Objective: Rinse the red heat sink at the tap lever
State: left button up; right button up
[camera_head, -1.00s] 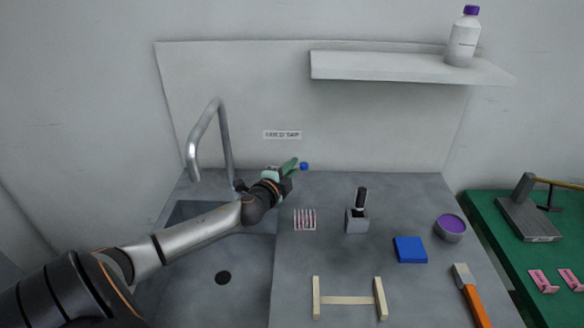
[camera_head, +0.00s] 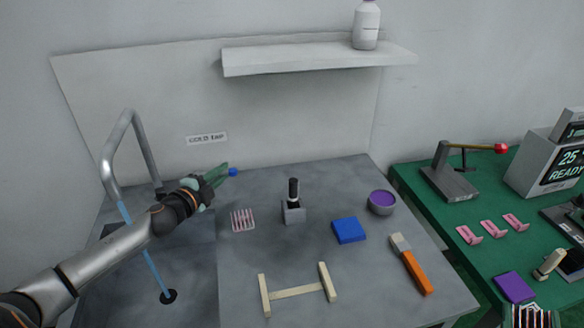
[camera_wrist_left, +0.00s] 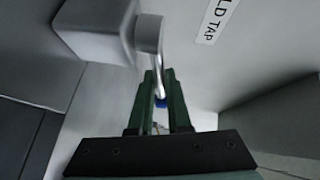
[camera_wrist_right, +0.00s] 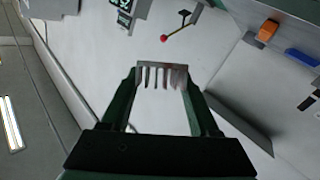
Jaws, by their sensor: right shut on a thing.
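A finned heat sink with red between pale fins (camera_wrist_right: 163,75) is held between the fingers of my right gripper (camera_wrist_right: 162,84). In the head view, fins with red (camera_head: 532,317) show at the bottom right edge, partly cut off. My left gripper (camera_head: 216,175) is at the tap lever; its blue knob (camera_head: 233,172) shows at the fingertips. In the left wrist view the blue knob (camera_wrist_left: 162,103) lies between the narrowly spaced fingers; their grip is unclear. A blue water stream (camera_head: 144,252) runs from the spout (camera_head: 112,190) to the drain (camera_head: 169,297).
The counter holds a pink finned block (camera_head: 243,220), a black-handled tool in a holder (camera_head: 294,207), a blue block (camera_head: 349,230), a purple-filled bowl (camera_head: 382,203), a wooden frame (camera_head: 297,291) and an orange-handled brush (camera_head: 413,268). A green table (camera_head: 430,220) stands right.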

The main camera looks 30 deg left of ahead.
pick_arm(q)
jog(key=o, duration=0.4)
jog(key=shift+s+d+r+p, duration=0.15)
jog(key=shift+s+r, duration=0.1)
jog(key=shift+s, duration=1.75)
jog(key=shift+s+d+r+p, duration=0.1)
jog(key=shift+s+r+p, duration=0.15)
jog(key=shift+s, duration=1.75)
jog(key=shift+s+d+r+p, duration=0.1)
jog(key=shift+s+r, duration=0.2)
jog(key=shift+s, duration=1.7)
